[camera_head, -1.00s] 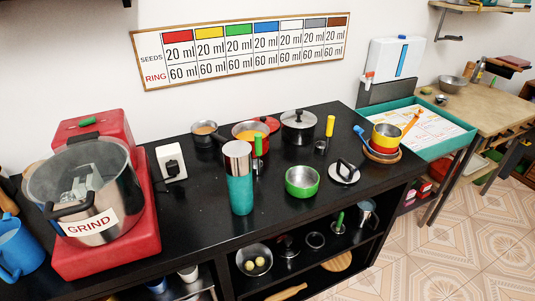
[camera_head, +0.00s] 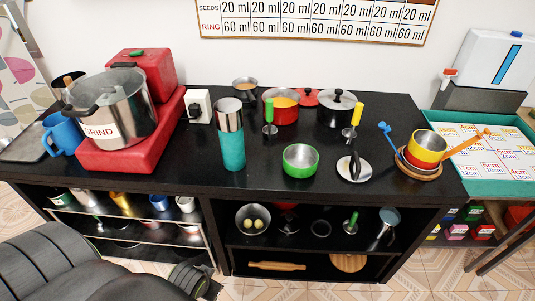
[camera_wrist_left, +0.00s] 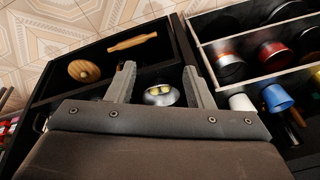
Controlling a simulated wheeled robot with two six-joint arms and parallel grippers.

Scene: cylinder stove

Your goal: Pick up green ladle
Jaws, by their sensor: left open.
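A green ladle (camera_head: 269,118) with an upright green handle stands on the black counter in front of the red pot; its small metal cup is at the bottom. A similar green-handled tool (camera_head: 351,222) stands on the shelf below; I cannot tell its exact kind. My left gripper (camera_wrist_left: 159,67) is open in the left wrist view, with nothing seen gripped. It points toward the shelves, with a metal bowl (camera_wrist_left: 160,97) showing between its fingers, and is apart from the green ladle on the counter. My right gripper is not in view.
A teal cylinder (camera_head: 231,147) with a metal top stands left of the ladle. A green bowl (camera_head: 300,163), red pot (camera_head: 283,112), black pot (camera_head: 335,112) and yellow-handled ladle (camera_head: 356,116) are around it. The red grinder base (camera_head: 118,155) stands left. The front counter has free room.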

